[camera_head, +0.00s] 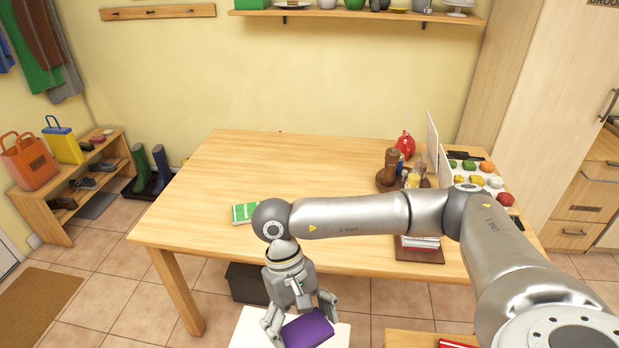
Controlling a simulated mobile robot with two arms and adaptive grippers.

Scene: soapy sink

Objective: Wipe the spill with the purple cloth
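A purple block-like folded item (308,330), which looks like the cloth, is at the bottom middle, over a white surface (250,328) in front of the table. My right gripper (300,314) points down at it from above. Its fingers are spread wide, one towards each side of the purple item. I cannot tell whether they touch it. My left gripper is not in view. No spill can be made out; my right arm hides part of the table's front.
The wooden table (255,165) is largely clear at its left and middle. A green-and-white item (243,212) lies near its front edge. Brown mills (391,165), a red pot (405,145) and a white tray of vegetables (477,172) stand right. A dark bin (245,283) is below.

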